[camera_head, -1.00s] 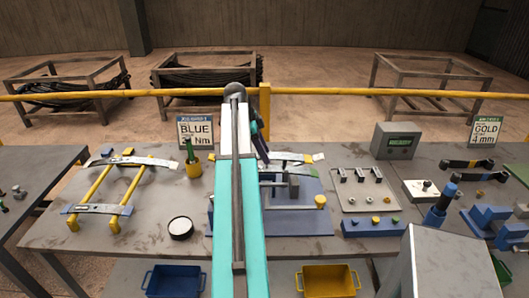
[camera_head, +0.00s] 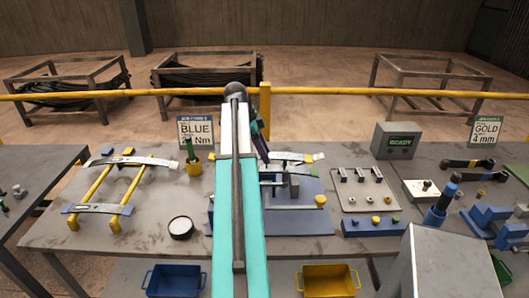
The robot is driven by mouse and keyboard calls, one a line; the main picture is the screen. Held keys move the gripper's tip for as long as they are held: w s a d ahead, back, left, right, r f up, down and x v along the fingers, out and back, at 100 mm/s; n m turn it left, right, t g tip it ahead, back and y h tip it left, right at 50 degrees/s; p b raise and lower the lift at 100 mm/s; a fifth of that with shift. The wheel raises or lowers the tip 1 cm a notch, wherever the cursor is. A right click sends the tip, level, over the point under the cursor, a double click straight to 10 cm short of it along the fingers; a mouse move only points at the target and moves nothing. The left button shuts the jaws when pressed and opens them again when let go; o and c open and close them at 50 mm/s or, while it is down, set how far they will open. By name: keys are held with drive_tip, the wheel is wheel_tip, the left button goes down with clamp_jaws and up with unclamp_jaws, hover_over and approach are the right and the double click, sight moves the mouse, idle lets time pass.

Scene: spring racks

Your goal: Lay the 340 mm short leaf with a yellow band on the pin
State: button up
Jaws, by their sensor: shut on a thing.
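A pale steel leaf (camera_head: 290,157) with a yellow band near its right end lies roughly level over the blue fixture (camera_head: 310,220). A pale leaf end also shows just left of my arm. The middle is hidden behind my arm, so I cannot tell if it is one leaf. My gripper (camera_head: 265,158) is at the leaf, shut on it, with its fingertips small and partly hidden. The pin is hidden or too small to make out, and I cannot tell whether the leaf touches it.
Left is a yellow rack (camera_head: 96,186) with two leaves across it. A yellow cup (camera_head: 194,168) with green tools and a round black-rimmed dish (camera_head: 181,228) stand left of my arm. A plate with clips (camera_head: 364,190) and a grey display box (camera_head: 396,140) stand right.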

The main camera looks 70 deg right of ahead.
sight(264, 168)
drive_tip(key=shift+f+b, duration=1.05)
drive_tip(key=shift+f, duration=1.05)
idle(1.5)
drive_tip(key=o, duration=1.7)
drive_tip(key=shift+r, duration=0.1)
drive_tip(key=shift+r+p, duration=1.8)
drive_tip(key=shift+r, duration=1.6)
